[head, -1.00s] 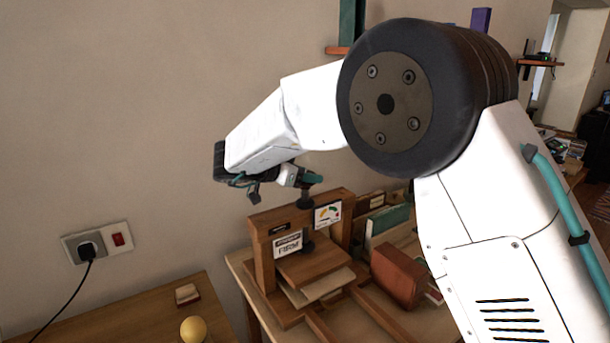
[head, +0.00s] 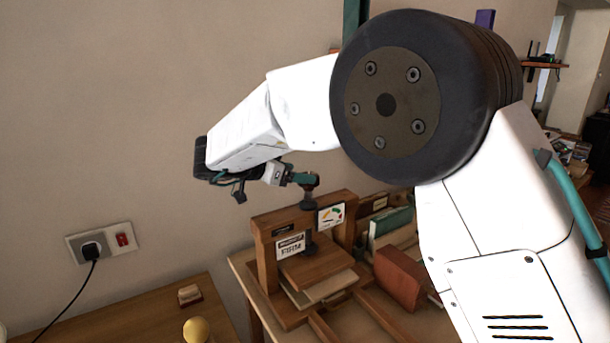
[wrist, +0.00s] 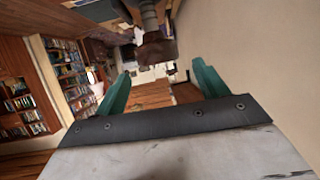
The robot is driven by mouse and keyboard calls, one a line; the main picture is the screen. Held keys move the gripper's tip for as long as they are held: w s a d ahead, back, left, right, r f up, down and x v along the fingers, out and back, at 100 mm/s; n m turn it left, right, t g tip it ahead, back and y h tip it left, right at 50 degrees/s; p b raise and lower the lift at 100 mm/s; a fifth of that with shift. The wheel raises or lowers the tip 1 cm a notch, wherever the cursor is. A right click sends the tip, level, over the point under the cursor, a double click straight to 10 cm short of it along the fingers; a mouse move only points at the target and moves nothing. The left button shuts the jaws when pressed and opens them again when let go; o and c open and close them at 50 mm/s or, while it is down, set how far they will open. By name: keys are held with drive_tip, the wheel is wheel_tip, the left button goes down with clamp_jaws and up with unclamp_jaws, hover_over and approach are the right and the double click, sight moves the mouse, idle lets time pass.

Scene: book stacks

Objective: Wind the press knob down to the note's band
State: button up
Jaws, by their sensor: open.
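The wooden press (head: 303,240) stands on a table, with a dark screw spindle through its top beam. The press knob (head: 313,178) is small and brownish at the top of the spindle, partly hidden by my gripper. It also shows in the wrist view (wrist: 157,50), ahead of the gap between the teal fingers. My gripper (head: 303,179) is open at the knob's height, coming from the left; contact cannot be told. The note (head: 290,248) on the press front appears to read "FIRM". A dial card with coloured bands (head: 331,215) is fixed at the beam's right.
A red-brown book or block (head: 398,276) and upright books (head: 390,225) stand right of the press. A yellow ball-like object (head: 196,329) and a small block (head: 189,294) sit on the left table. A wall socket (head: 100,243) is behind.

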drive_tip(key=v, duration=0.3)
idle(0.5)
